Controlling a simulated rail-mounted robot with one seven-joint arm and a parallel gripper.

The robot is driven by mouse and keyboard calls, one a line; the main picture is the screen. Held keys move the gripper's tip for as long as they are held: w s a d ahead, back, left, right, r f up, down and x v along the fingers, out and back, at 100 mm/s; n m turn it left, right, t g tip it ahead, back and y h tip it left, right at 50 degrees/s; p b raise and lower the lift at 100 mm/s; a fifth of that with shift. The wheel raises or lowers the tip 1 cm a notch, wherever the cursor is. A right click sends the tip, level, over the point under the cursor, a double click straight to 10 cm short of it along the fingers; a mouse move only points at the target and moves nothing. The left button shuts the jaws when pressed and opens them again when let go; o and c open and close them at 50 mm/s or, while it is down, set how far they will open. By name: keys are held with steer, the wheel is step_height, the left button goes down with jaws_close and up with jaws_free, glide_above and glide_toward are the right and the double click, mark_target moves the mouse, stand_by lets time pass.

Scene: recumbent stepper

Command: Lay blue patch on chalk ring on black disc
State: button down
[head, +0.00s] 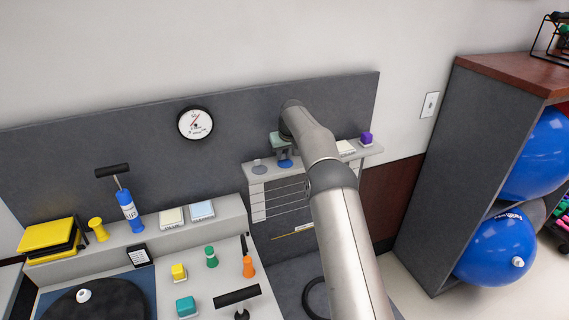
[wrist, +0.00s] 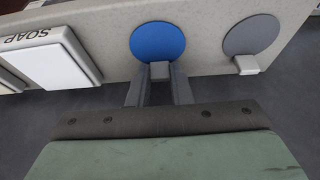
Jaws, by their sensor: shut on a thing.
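The blue patch (wrist: 158,40) is a round blue disc with a small grey tab. In the wrist view my gripper (wrist: 159,76) has its two fingers closed on that tab. In the head view the blue patch (head: 285,163) is just below my gripper (head: 283,153), at the small shelf on the wall panel; I cannot tell whether it touches the shelf. The black disc (head: 112,297) lies at the lower left, partly cut off by the picture edge, with a small white knob on it. I cannot make out a chalk ring on it.
A grey patch (wrist: 252,34) with a similar tab is beside the blue one on the shelf (head: 262,178). A white soap block (wrist: 50,62) and a purple item (head: 366,139) are also there. Bottles and a black T-handle (head: 237,296) stand on the left counter.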

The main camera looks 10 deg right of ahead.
mark_target(283, 161)
steer(key=shift+r+p, duration=0.4)
steer(key=shift+r, duration=0.25)
steer(key=shift+r, duration=0.15)
steer(key=shift+r, duration=2.9)
